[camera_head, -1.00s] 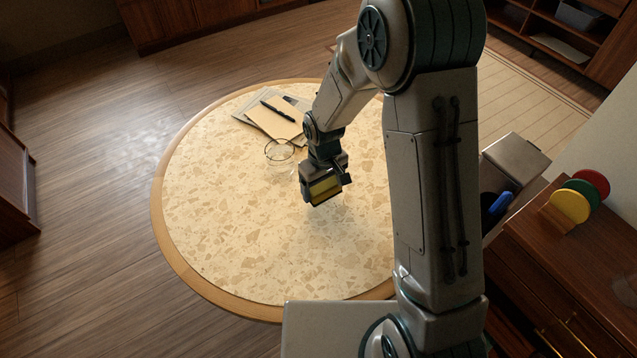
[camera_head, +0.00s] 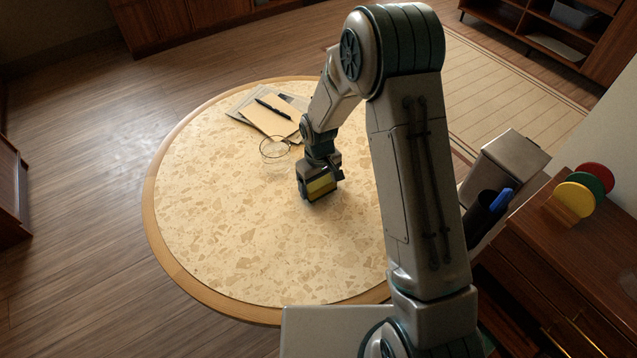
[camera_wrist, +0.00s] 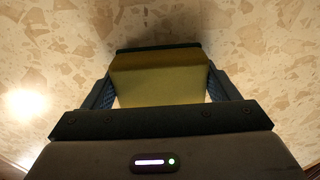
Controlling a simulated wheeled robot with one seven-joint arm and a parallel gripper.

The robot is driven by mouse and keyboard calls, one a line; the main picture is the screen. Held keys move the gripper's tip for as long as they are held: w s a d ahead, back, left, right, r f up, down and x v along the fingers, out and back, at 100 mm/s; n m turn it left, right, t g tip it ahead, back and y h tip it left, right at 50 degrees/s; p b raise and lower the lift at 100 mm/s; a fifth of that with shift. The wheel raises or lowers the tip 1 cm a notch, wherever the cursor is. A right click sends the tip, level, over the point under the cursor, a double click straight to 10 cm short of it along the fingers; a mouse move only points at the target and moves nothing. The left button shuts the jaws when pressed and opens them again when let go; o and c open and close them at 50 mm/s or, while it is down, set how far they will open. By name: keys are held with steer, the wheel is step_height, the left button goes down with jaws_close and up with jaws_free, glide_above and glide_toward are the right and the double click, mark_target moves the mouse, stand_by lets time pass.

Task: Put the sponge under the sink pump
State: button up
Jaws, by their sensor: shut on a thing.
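The sponge (camera_head: 321,185) is a yellow block with a dark layer on one side. My gripper (camera_head: 319,191) is shut on it, over the middle of the round table (camera_head: 230,220). In the wrist view the sponge (camera_wrist: 160,78) fills the space between the two fingers, which press on its left and right ends. The head view does not let me tell whether the sponge touches the tabletop or hangs just above it. No sink or pump shows in either view.
The front and left of the table are clear. A wooden cabinet (camera_head: 540,250) with coloured discs (camera_head: 575,198) stands at the right.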

mark_target(319, 182)
steer(key=shift+f, duration=0.25)
steer(key=o, duration=0.9)
steer(key=shift+r, duration=0.1)
step_height(319, 182, up, 12)
steer(key=p, duration=0.7)
steer(key=shift+r, duration=0.2)
